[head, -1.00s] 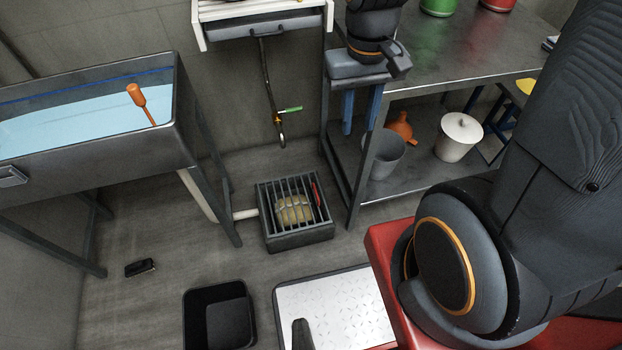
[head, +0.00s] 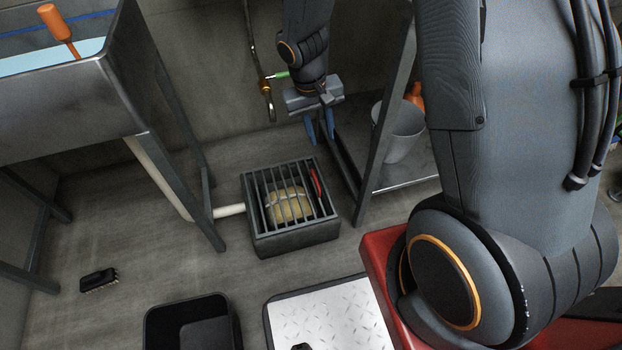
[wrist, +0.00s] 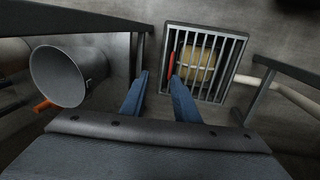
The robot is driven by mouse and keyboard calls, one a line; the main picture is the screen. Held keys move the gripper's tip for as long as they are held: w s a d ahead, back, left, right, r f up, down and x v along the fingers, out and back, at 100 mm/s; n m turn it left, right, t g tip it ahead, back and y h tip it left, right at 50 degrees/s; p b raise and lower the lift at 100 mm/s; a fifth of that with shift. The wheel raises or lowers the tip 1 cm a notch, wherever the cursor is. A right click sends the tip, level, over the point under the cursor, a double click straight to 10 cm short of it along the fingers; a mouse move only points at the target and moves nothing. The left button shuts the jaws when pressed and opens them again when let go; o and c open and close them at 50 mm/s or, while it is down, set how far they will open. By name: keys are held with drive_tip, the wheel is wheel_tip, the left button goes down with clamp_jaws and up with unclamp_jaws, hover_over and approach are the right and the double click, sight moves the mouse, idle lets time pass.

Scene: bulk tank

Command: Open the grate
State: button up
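The grate (head: 257,200) is a set of dark parallel bars lying flat on a low square floor box (head: 297,242). A red handle (head: 316,186) lies along its right side in the head view. A pale yellowish object with a light band (head: 289,205) shows beneath the bars. The grate also shows at the upper middle of the wrist view (wrist: 220,72), with the red handle (wrist: 171,66) on its left there. My gripper (head: 320,138) hangs above and behind the box, apart from the grate. Its two blue fingers are spread with nothing between them in the wrist view (wrist: 159,84).
A hose with a green-handled valve (head: 266,85) hangs behind. A tank on legs (head: 80,90) stands left. A black bin (head: 190,325) and a metal plate (head: 325,312) lie in front.

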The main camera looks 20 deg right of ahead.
drive_tip(key=b, duration=0.8)
approach(314, 176)
drive_tip(key=shift+d+f+b, duration=0.2)
drive_tip(key=shift+f+b, duration=0.4)
drive_tip(key=shift+f, duration=0.6)
drive_tip(key=shift+d+f+b, duration=0.25)
drive_tip(key=shift+f+b, duration=0.3)
drive_tip(key=shift+f, duration=0.7)
drive_tip(key=shift+d+f+b, duration=0.2)
drive_tip(key=shift+f+b, duration=0.4)
drive_tip(key=shift+f, duration=0.6)
clamp_jaws()
